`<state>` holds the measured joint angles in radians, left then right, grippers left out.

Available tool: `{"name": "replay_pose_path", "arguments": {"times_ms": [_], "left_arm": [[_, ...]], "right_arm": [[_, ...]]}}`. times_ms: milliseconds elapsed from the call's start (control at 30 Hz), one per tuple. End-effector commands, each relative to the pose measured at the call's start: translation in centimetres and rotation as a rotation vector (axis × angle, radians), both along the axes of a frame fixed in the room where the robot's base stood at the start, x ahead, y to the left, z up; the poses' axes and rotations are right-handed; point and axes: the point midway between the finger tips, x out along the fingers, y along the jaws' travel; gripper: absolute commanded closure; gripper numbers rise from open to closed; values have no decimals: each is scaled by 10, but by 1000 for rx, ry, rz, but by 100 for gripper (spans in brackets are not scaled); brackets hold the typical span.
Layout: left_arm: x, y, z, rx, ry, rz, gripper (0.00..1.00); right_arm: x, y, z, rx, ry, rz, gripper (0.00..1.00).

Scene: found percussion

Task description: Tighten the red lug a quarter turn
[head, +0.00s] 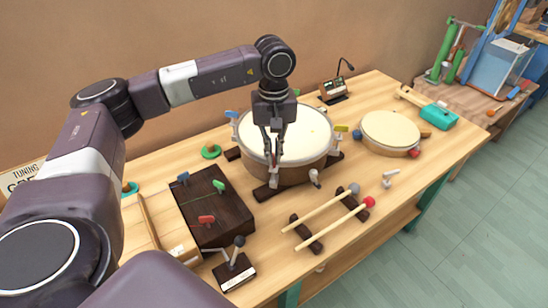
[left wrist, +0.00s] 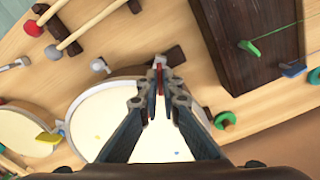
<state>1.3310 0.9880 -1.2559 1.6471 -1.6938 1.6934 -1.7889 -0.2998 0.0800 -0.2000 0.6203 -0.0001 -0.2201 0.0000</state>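The large drum (head: 309,134) with a cream head stands in the middle of the bench. My left gripper (head: 273,157) points down at its near rim. In the left wrist view my left gripper (left wrist: 160,86) has its fingertips nearly together, with the red lug (left wrist: 159,80) showing as a thin red strip between them. The gripper looks shut on it. The fingers hide most of the lug, so its angle is hard to tell. A blue lug (head: 231,114) and a yellow lug (head: 341,128) sit elsewhere on the drum's rim. My right gripper is in neither view.
A dark wooden box (head: 217,205) with blue, green and red pieces stands left of the drum. Two mallets (head: 326,213) lie on dark rests in front. A smaller drum (head: 390,131) is to the right. A metal T-shaped piece (head: 390,176) lies on bare bench.

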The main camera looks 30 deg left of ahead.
Motion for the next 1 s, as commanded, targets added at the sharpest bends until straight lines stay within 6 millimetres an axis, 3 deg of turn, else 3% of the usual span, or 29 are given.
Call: {"name": "replay_pose_path", "arguments": {"times_ms": [400, 900, 1000], "left_arm": [[1, 1, 2, -1, -6, -169, 100], [1, 1, 2, -1, -6, -186, 100], [1, 1, 2, -1, -5, -186, 86]], "right_arm": [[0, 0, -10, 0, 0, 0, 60], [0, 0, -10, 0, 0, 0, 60], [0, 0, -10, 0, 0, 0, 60]]}}
